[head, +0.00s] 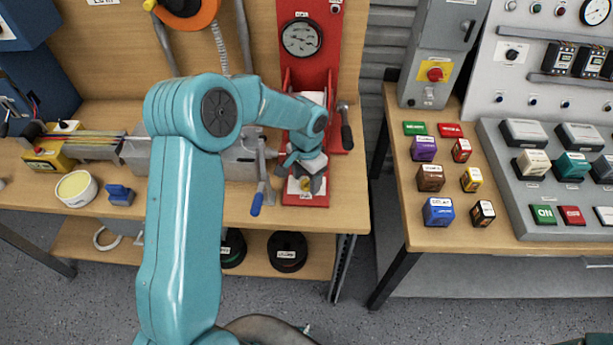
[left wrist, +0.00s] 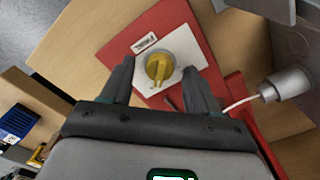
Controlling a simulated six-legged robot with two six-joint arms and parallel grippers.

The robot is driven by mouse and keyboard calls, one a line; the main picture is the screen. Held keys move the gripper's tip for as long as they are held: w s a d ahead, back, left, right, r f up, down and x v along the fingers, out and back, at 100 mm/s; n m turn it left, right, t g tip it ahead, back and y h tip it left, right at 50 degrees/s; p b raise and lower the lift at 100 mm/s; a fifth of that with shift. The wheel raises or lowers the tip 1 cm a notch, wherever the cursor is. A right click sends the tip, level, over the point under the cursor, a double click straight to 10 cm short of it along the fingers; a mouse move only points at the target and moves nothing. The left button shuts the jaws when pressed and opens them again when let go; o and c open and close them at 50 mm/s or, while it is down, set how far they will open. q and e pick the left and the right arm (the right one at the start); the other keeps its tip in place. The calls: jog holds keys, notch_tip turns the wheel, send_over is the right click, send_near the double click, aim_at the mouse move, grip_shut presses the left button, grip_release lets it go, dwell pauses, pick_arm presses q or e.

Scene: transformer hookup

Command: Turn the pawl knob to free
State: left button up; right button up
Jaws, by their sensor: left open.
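The yellow pawl knob (left wrist: 159,68) sits on a white plate (left wrist: 183,46) on the red base (left wrist: 128,42) in the left wrist view. Its raised grip runs roughly up and down in that view. In the head view a bit of the knob (head: 304,184) shows at the foot of the red stand (head: 325,75). My left gripper (head: 305,178) reaches down over it; in the left wrist view its open fingers (left wrist: 157,78) stand on either side of the knob, with gaps visible. A label on the base is too small to read surely. My right gripper is not in view.
A lever with a blue grip (head: 257,203) hangs left of the red base, and a dark-handled crank (head: 346,128) is at its right. Labelled blocks, including a blue one (head: 438,212), fill the right bench.

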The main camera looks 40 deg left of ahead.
pick_arm(q)
jog(key=shift+s, duration=0.1)
jog(key=c, duration=1)
jog(key=shift+c, duration=0.2)
